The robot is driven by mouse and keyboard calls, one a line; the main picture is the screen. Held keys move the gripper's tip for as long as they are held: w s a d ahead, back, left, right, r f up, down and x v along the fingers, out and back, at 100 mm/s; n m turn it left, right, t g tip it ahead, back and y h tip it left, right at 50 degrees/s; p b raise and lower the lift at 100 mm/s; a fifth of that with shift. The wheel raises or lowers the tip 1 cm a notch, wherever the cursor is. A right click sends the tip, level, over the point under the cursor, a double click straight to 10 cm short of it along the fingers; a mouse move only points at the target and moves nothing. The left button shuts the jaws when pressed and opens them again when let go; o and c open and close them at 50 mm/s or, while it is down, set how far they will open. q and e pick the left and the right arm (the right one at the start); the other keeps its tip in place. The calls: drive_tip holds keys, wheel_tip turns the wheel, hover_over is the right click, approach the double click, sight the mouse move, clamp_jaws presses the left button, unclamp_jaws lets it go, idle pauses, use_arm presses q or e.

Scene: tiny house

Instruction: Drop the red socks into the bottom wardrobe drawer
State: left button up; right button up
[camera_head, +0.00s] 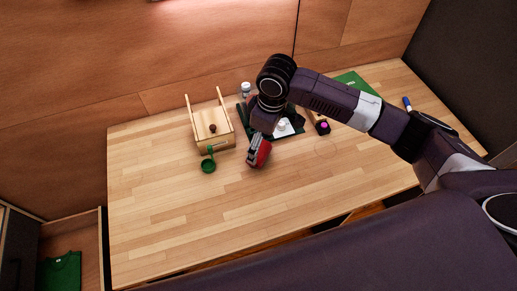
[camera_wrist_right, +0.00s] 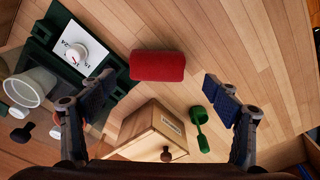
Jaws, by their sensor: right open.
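The red socks, a rolled red bundle (camera_wrist_right: 158,66), lie on the wooden table (camera_head: 180,235) beside a dark green tray. In the head view the red bundle (camera_head: 263,151) is partly hidden by my right gripper (camera_head: 256,155). In the right wrist view my right gripper (camera_wrist_right: 160,90) is open, with the bundle beyond and between its fingertips, apart from both. An open wooden drawer or compartment (camera_head: 100,240) shows at the lower left, with a green folded cloth (camera_head: 60,272) in it. I cannot tell whether it is the bottom wardrobe drawer. My left gripper is not in view.
A wooden box with two posts (camera_head: 214,128) and a green scoop (camera_head: 208,165) stand left of the socks. The table's front and left areas are clear.

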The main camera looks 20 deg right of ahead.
sight(261, 149)
drive_tip(key=shift+s+a+f, duration=0.1)
drive_tip(key=shift+f, duration=0.8)
drive_tip(key=f, duration=0.2)
drive_tip(key=w+f+p, duration=0.1)
drive_tip(key=f, duration=0.2)
drive_tip(key=shift+f, duration=0.1)
